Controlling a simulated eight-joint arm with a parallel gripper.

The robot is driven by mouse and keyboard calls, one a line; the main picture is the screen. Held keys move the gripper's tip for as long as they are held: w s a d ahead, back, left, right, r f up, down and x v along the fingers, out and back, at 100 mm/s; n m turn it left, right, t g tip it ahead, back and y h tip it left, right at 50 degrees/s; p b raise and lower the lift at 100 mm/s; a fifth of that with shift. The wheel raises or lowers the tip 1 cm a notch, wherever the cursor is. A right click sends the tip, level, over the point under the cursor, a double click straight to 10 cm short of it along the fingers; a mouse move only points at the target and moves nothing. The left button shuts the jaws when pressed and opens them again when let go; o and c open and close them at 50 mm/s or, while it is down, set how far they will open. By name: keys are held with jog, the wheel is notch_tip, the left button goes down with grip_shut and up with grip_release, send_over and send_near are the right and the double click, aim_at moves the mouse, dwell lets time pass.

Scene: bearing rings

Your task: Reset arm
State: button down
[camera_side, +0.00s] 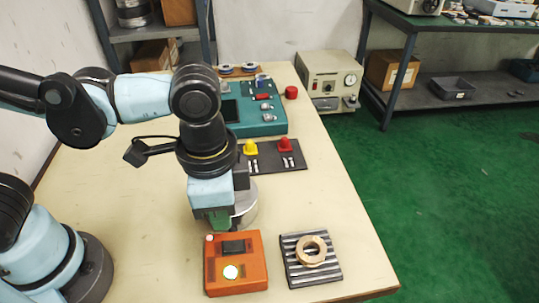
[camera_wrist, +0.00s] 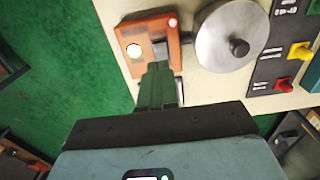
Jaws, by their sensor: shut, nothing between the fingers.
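My gripper (camera_side: 220,222) is shut and empty. In the side view it points down just behind the orange box (camera_side: 236,264), which has a dark screen and a lit white round button. In the wrist view the green fingers of my gripper (camera_wrist: 158,70) are together, with their tips over the edge of the orange box (camera_wrist: 148,42). I cannot tell whether they touch it. A metal disc with a dark knob (camera_wrist: 232,38) lies beside the box. In the side view this disc (camera_side: 246,205) is partly hidden behind my gripper.
A tan ring (camera_side: 311,251) lies on a ribbed dark plate (camera_side: 295,278) at the front right. A dark panel with yellow and red knobs (camera_side: 268,158) and a teal device (camera_side: 258,118) stand farther back. A red round thing (camera_side: 291,92) is near the right edge. The left middle table (camera_side: 125,190) is clear.

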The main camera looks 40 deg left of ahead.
jog(key=shift+r, duration=0.15)
jog(key=w+a+r+n+t, duration=0.1)
jog(key=w+a+n+t, duration=0.2)
jog(key=a, duration=0.7)
jog(key=w+a+r+n+t, duration=0.1)
jog(key=w+a+n+t, duration=0.3)
jog(key=a, duration=0.5)
jog(key=shift+w+a+n, duration=0.3)
jog(key=shift+a+n, duration=0.1)
jog(key=shift+n, duration=0.6)
jog(key=shift+r, duration=0.1)
jog(key=m+g, duration=0.7)
jog(key=m, duration=0.8)
send_near(235, 262)
notch_tip(235, 262, up, 2)
jog(key=a, duration=0.3)
jog(key=shift+w+d+f, duration=0.1)
jog(key=shift+w+f, duration=0.15)
jog(key=shift+f, duration=1.4)
jog(key=shift+w+f, duration=0.2)
jog(key=shift+f, duration=1.4)
